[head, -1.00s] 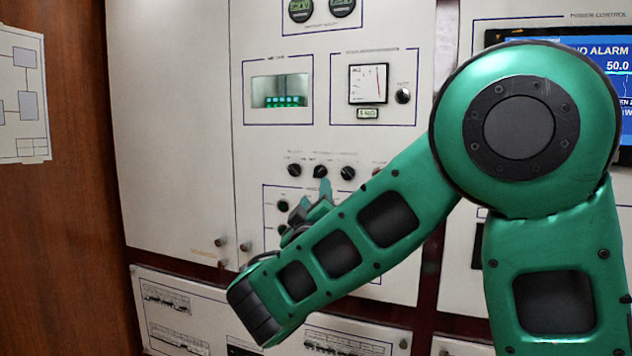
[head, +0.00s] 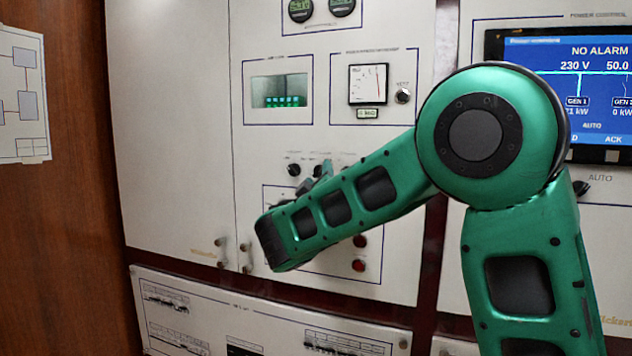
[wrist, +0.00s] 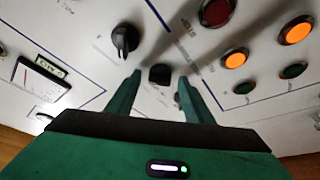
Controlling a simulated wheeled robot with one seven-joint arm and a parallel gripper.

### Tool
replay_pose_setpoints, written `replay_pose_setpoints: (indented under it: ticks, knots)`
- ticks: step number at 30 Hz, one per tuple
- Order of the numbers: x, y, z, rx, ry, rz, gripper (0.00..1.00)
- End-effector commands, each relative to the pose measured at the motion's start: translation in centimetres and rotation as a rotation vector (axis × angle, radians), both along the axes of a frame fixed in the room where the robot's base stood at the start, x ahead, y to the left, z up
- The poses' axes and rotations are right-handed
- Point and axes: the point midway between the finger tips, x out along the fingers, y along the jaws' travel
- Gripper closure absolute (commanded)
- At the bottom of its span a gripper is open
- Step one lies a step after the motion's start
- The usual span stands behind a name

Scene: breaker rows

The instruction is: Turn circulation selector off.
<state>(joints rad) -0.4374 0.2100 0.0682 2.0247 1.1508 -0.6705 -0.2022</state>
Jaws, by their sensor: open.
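Small black rotary selectors sit in a row on the white panel. In the head view the left one (head: 294,170) is clear; the others are mostly behind my arm. In the wrist view a black knob (wrist: 160,73) lies between the two green fingers of my gripper (wrist: 160,88). The gripper is open, with a gap on both sides of the knob. A second black selector (wrist: 125,38) with a raised handle is just outside the fingers, to the upper left. The labels are too blurred to tell which knob is the circulation selector.
A dial meter (head: 368,84) and a lit window (head: 281,91) are above the selectors. A blue screen (head: 590,90) is at the right.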

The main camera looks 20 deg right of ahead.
Motion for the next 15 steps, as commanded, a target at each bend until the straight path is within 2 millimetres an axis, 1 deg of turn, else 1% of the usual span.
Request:
replay_pose_setpoints:
  ticks: [5,6,11,15]
  knots:
    - [0.01,0.01,0.0,0.0,0.0,0.0,0.53]
    - [0.01,0.01,-0.01,0.0,0.0,0.0,0.55]
    - [0.0,0.03,-0.02,0.0,0.001,0.001,0.93]
    - [0.0,0.05,-0.03,0.0,0.002,0.001,0.94]
